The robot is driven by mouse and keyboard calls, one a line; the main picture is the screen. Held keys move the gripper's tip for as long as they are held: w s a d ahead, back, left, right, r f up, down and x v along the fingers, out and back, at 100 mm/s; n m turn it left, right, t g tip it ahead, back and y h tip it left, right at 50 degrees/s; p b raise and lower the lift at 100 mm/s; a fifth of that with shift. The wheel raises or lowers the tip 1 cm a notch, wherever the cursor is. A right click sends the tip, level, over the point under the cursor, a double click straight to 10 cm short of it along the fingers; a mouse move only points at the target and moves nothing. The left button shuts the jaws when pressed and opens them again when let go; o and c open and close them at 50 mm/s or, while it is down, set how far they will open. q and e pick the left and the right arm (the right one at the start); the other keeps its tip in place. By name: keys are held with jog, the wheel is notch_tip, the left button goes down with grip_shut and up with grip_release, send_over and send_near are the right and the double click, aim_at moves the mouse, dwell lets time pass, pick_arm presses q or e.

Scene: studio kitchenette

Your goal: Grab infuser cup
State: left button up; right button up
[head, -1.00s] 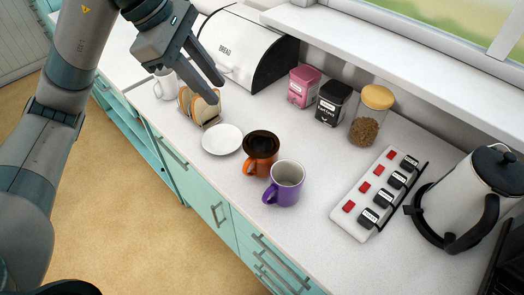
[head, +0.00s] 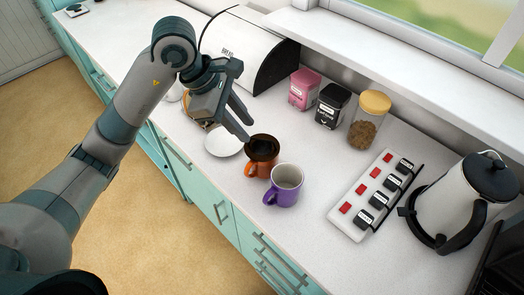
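An orange mug (head: 257,168) stands upright on the counter with a dark brown cup-like insert (head: 262,148) in its top, which looks like the infuser cup. Its handle points left and toward the front edge. My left gripper (head: 248,131) is above and just behind the mug, with its two fingers pointing down toward it. The fingers are apart and nothing shows between them. They seem close to the insert's far rim, but I cannot tell whether they touch it. My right gripper is not in view.
A purple mug (head: 286,186) stands close to the right of the orange mug. A white saucer (head: 222,144) and a toast rack (head: 190,103) lie partly under my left gripper. Pink (head: 304,88) and black (head: 332,104) tins, a jar (head: 368,120), a switch panel (head: 372,193) and a kettle (head: 462,200) stand behind and right.

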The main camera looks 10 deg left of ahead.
aim_at(258, 139)
pick_arm(q)
jog(key=shift+d+f, duration=0.1)
jog(key=shift+f, duration=0.2)
jog(key=shift+w, duration=0.1)
jog(key=shift+w+d+f+p, duration=0.15)
jog(key=shift+d+f+p, duration=0.2)
jog(key=shift+p, duration=0.25)
jog(key=p+x, duration=0.1)
jog(key=x, duration=0.2)
jog(key=shift+w+d+r+p, duration=0.1)
jog(key=shift+w+p, duration=0.05)
jog(key=shift+p, duration=0.25)
jog(key=shift+w+d+f, duration=0.15)
jog(key=shift+f, duration=0.45)
jog(key=shift+c, duration=0.6)
grip_shut()
